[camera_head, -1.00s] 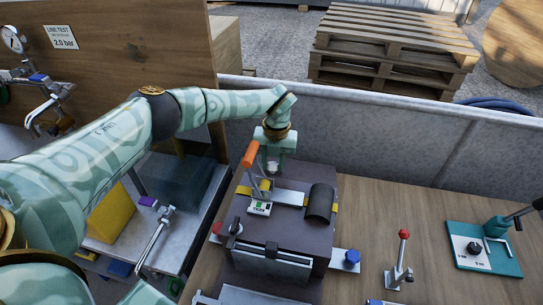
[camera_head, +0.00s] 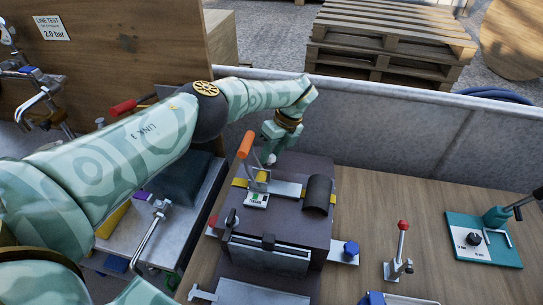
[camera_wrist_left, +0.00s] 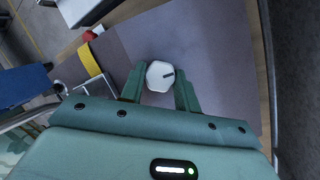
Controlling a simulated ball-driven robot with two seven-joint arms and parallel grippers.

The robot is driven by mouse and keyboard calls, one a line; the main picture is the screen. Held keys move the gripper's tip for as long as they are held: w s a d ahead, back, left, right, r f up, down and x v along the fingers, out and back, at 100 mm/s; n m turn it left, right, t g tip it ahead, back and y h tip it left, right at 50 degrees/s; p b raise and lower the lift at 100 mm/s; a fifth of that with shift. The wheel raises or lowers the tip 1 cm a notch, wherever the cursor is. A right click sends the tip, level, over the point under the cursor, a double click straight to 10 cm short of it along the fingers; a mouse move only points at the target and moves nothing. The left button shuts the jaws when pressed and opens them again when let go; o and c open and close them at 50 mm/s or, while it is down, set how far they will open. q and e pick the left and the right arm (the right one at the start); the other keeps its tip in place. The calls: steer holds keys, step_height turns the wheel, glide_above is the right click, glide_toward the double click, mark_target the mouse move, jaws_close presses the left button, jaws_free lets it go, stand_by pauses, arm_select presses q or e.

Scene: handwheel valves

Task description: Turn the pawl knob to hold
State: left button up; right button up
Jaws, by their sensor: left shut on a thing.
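A pale, many-sided knob with a dark pointer line (camera_wrist_left: 160,76) stands at the back of the dark box (camera_head: 285,225). My left gripper (camera_wrist_left: 159,88) is shut on it, with one green finger on each side. In the head view the left gripper (camera_head: 271,154) reaches down behind the orange-handled lever (camera_head: 246,146), and only a little of the knob shows. In the wrist view the pointer line points right and slightly up. I cannot read any mark beside the knob. My right gripper is out of view.
The orange lever rises close beside the gripper, with a green-marked label (camera_head: 257,200) below it. A black cylinder (camera_head: 319,194) lies to the right on the box. A grey wall (camera_head: 400,140) runs behind.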

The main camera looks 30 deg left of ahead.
arm_select(q)
steer(key=shift+n+b, duration=0.3)
steer(key=shift+n, duration=0.1)
stand_by(0.3)
steer(key=o, duration=1)
steer(key=shift+r, duration=0.1)
